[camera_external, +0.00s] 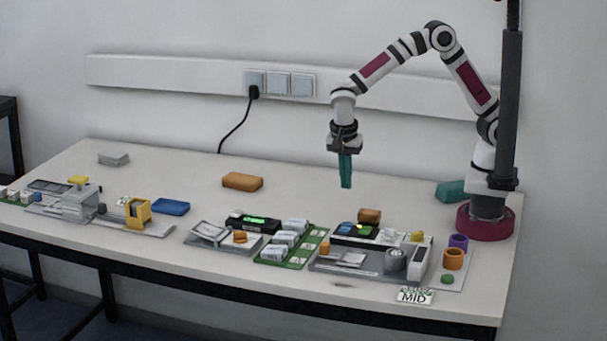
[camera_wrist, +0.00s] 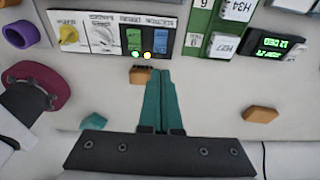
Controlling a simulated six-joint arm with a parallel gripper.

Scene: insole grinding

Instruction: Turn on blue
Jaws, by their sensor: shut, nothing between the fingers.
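The control panel (camera_wrist: 178,12) is at the top of the wrist view, with a blue switch (camera_wrist: 160,39) beside a green switch (camera_wrist: 133,40). In the external view the blue switch (camera_external: 346,228) is small, on the right-hand station. My gripper (camera_external: 346,186) points down with teal fingers, in the air above and behind the panel, touching nothing. The fingers (camera_wrist: 158,72) are shut and empty in the wrist view, their tips just short of the switches.
An orange-brown block (camera_external: 369,215) sits right behind the panel; another (camera_external: 242,181) lies farther left. A yellow knob (camera_wrist: 68,35) is on the same panel. A green rack of labelled boxes (camera_external: 290,243) stands to the panel's left.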

